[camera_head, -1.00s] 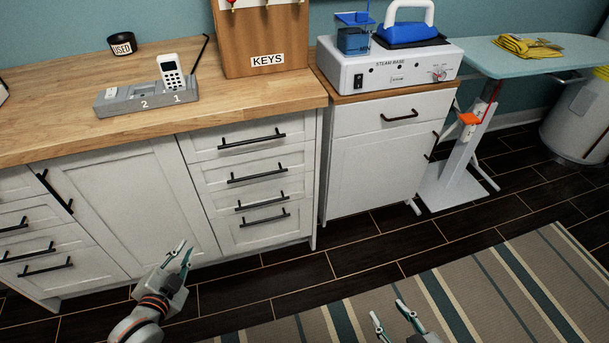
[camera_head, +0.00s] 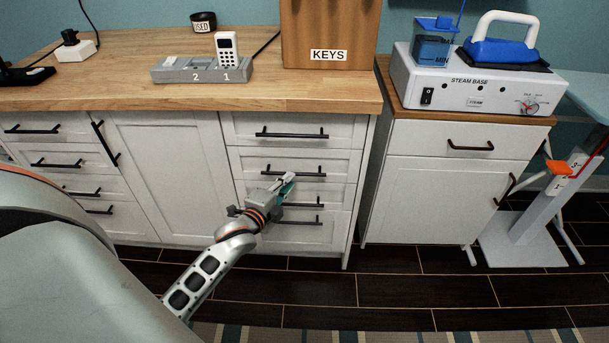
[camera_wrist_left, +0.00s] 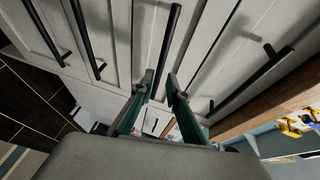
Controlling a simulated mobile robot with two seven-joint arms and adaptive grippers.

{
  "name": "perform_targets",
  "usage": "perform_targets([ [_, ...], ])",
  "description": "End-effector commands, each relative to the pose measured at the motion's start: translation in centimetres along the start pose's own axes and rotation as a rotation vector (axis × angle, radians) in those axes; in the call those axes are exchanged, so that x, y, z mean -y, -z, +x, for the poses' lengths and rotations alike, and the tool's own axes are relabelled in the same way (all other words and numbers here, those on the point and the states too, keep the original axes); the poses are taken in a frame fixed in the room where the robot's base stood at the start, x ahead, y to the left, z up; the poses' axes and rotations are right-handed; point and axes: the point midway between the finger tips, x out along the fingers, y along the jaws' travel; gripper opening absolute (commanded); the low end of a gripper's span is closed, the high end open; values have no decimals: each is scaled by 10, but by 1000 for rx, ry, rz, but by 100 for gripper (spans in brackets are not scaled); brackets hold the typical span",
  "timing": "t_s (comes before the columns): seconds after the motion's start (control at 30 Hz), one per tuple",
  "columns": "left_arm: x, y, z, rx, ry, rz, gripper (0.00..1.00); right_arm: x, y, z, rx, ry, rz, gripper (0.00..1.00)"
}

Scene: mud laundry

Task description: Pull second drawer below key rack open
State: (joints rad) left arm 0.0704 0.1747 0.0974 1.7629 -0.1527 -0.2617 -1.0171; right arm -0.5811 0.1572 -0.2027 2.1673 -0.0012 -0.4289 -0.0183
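The second drawer (camera_head: 246,165) sits below the key rack (camera_head: 333,30) in a column of white drawers. It looks closed, flush with its neighbours. Its black bar handle (camera_head: 310,172) shows in the head view, and as a long dark bar (camera_wrist_left: 167,45) in the left wrist view. My left gripper (camera_head: 289,181) is just in front of this handle. In the left wrist view the left gripper's fingers (camera_wrist_left: 158,84) are apart, with the bar between them and gaps visible on both sides. My right gripper is out of view.
The top drawer's handle (camera_head: 292,133) is just above, and the third drawer's handle (camera_head: 303,203) is close below. A white cabinet (camera_head: 425,200) with a steam base (camera_head: 470,88) stands at right. The dark floor (camera_head: 400,285) in front is clear.

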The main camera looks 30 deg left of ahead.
Motion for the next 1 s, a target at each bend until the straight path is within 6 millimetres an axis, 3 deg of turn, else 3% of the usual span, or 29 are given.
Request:
perform_targets([
  [0.2, -4, 0, 34, 0, -3, 0, 15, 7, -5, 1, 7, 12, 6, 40],
  [0.4, -3, 0, 53, -1, -3, -2, 15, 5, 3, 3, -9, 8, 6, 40],
  [0.77, -1, 0, 58, -1, -2, -2, 15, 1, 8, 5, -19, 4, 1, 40],
  [0.83, -1, 0, 57, -1, -2, -2, 0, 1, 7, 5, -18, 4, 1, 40],
  [1.0, -1, 0, 57, -1, -2, -3, 0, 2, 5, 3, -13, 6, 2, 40],
])
